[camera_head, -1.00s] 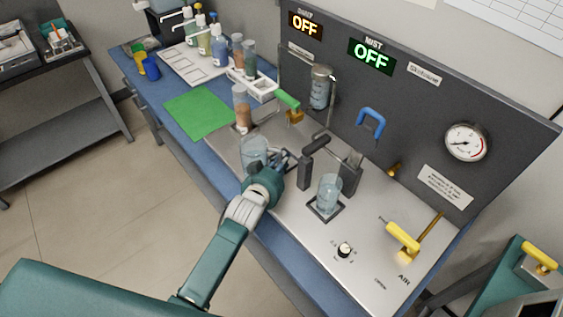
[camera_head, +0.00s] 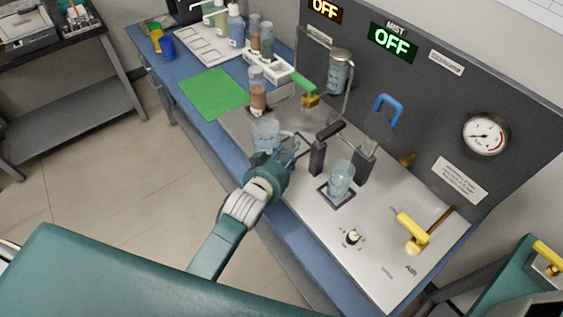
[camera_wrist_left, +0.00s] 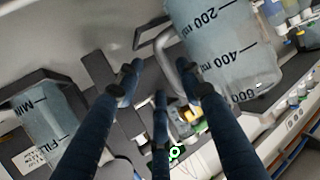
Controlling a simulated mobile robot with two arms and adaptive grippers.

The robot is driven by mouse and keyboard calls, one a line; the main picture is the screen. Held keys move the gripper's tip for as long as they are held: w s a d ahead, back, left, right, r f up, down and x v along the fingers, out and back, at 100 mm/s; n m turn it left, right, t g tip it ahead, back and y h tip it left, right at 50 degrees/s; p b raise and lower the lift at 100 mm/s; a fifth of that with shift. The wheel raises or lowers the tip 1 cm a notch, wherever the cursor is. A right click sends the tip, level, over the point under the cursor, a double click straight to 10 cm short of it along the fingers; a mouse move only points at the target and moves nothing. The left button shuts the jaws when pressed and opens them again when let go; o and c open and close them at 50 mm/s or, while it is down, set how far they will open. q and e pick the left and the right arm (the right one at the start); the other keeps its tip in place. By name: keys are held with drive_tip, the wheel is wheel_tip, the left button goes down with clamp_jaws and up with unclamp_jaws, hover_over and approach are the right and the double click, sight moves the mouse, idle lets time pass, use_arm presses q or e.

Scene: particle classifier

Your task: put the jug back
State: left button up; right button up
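The jug (camera_head: 265,133) is a clear vessel with a loop handle. It appears upright near the front left of the metal bench top. In the left wrist view the jug (camera_wrist_left: 222,38) fills the upper right, with 200, 400 and 600 marks and its grey handle facing my fingers. My left gripper (camera_head: 285,150) is beside the jug on the handle side. In the left wrist view the gripper (camera_wrist_left: 162,80) has its fingers spread, with the handle near the right finger and a gap to the left one. Firm contact cannot be told. My right gripper is out of view.
A second clear cup (camera_head: 341,180) stands in a square holder, right of dark upright posts (camera_head: 318,157). A bottle with brown contents (camera_head: 257,92) stands behind the jug. A green mat (camera_head: 213,93) lies clear to the left. A yellow lever (camera_head: 412,229) is at the right.

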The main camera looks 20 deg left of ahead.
use_arm(q)
drive_tip(key=v, duration=0.6)
drive_tip(key=shift+s+r+b, duration=0.2)
drive_tip(key=shift+s+b, duration=0.1)
drive_tip(key=shift+s, duration=0.1)
drive_tip(key=shift+a, duration=0.1)
idle(0.7)
